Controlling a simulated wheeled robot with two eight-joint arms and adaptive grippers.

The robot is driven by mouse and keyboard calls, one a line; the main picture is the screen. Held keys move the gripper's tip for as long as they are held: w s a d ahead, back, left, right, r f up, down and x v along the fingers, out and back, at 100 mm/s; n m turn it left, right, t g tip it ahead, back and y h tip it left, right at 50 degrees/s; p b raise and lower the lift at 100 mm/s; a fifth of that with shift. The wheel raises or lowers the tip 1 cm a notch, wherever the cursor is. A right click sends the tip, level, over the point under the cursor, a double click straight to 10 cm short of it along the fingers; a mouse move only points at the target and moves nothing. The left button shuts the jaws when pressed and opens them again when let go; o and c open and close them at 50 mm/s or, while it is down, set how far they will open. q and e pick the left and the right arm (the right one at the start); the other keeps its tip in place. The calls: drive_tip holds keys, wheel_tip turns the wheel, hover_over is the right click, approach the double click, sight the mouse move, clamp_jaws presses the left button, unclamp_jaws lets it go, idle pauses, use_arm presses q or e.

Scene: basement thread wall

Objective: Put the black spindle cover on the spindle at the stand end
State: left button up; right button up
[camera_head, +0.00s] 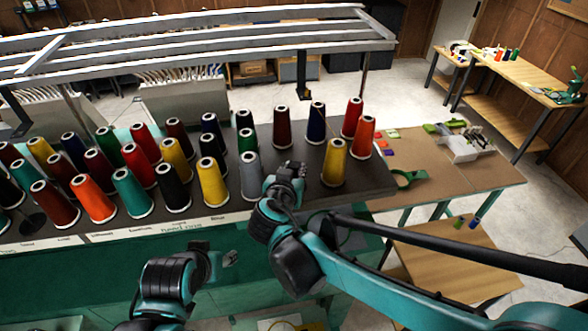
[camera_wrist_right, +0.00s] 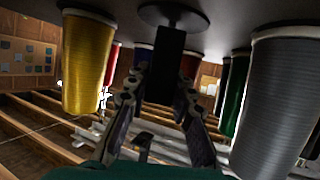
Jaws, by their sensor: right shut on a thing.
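The black spindle cover (camera_wrist_right: 170,62) shows in the right wrist view as a dark upright block between my right gripper's fingers. Its far end meets, or nearly meets, a dark round disc (camera_wrist_right: 172,16) on the stand surface; I cannot tell whether they touch. No spindle shows apart from the cover. In the head view my right gripper (camera_head: 290,172) is over the stand (camera_head: 340,195), between a grey cone and a yellow cone; the cover is hard to make out there. It is shut on the cover. My left gripper (camera_head: 230,258) is low in front of the stand, its jaws unclear.
A grey thread cone (camera_head: 250,178) and a yellow cone (camera_head: 333,163) stand close on either side of my right gripper. Several more cones fill the stand to the left. A metal rack (camera_head: 200,45) runs above. A work table (camera_head: 450,170) stands right.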

drive_tip(key=shift+f, duration=0.2)
drive_tip(key=o, duration=0.9)
drive_tip(key=shift+s+r, duration=0.1)
drive_tip(key=v, duration=1.2)
drive_tip(key=s+d+f+g+y+b, duration=0.1)
drive_tip(key=s+d+f+g+b, duration=0.1)
drive_tip(key=d+f+b, duration=0.4)
drive_tip(key=s+d+f+n+g+b, duration=0.1)
drive_tip(key=s+d+f+b, duration=0.3)
drive_tip(key=f+b, duration=1)
drive_tip(key=s+d+f+n+g+y+b, duration=0.1)
drive_tip(key=s+d+f+g+b, duration=0.2)
drive_tip(key=d+f+b, duration=0.7)
wheel_tip(320, 180, down, 12)
drive_tip(key=shift+s+f+y, duration=0.1)
drive_tip(key=shift+s+y, duration=0.15)
drive_tip(key=shift+y, duration=0.05)
